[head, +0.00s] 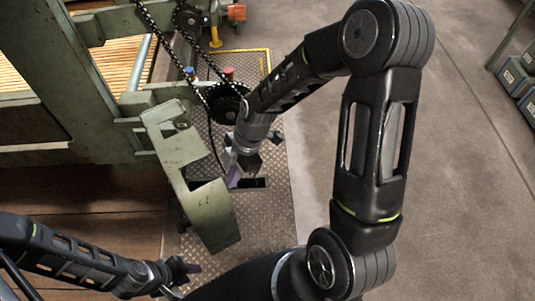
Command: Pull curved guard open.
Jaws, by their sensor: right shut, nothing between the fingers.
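The curved guard (176,158) is a worn green metal panel, bent along its length. It stands out from the green machine frame, over the tread plate, near the chain and sprocket. My right gripper (241,166) points down just right of the guard's middle. It is shut and empty.
A black chain (165,45) runs down to a dark sprocket (228,104) behind the guard. The tread plate (270,215) has a dark slot beside my right gripper. The concrete floor (470,190) at right is open. Grey bins (515,75) stand at the far right.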

